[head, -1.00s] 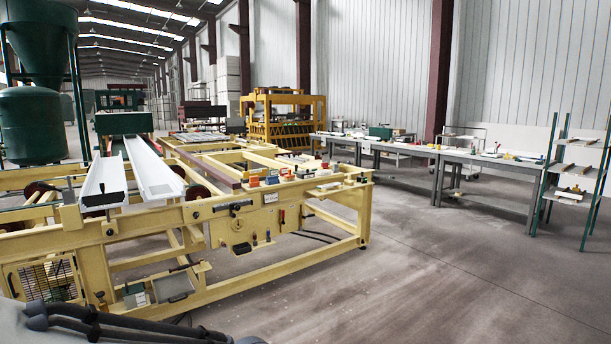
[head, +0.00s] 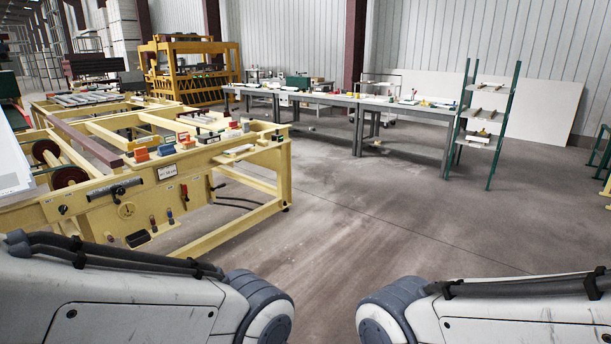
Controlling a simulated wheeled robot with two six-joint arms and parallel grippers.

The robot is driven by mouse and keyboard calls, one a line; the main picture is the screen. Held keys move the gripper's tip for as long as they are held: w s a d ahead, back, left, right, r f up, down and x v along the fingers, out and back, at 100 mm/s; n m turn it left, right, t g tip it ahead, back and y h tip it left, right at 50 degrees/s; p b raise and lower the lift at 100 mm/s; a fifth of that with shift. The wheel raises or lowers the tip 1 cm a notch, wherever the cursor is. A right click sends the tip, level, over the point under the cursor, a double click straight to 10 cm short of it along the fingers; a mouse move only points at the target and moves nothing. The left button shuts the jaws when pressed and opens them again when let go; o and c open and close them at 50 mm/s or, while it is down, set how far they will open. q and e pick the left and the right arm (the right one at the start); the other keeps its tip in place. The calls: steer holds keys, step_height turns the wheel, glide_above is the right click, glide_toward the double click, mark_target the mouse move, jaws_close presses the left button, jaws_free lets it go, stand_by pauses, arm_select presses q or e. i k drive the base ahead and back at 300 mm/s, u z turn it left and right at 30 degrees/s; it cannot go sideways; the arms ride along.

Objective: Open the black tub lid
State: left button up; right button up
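I cannot make out a black tub or its lid in the head view. Links of my two arms show at the bottom left and bottom right. Both of my grippers are outside the picture, so their state is hidden.
A yellow machine frame (head: 235,162) with small orange, green and red items on top stands at left. Grey workbenches (head: 400,107) with small items line the back. A green-post shelf rack (head: 477,141) stands right of them. The concrete floor (head: 370,215) between is clear.

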mark_target(211, 135)
steer(key=z, duration=0.25)
steer(key=i, duration=2.25)
steer(key=u, duration=0.2)
steer(key=i, duration=2.05)
steer(key=u, duration=1.2)
steer(key=i, duration=1.55)
steer(key=u, duration=0.65)
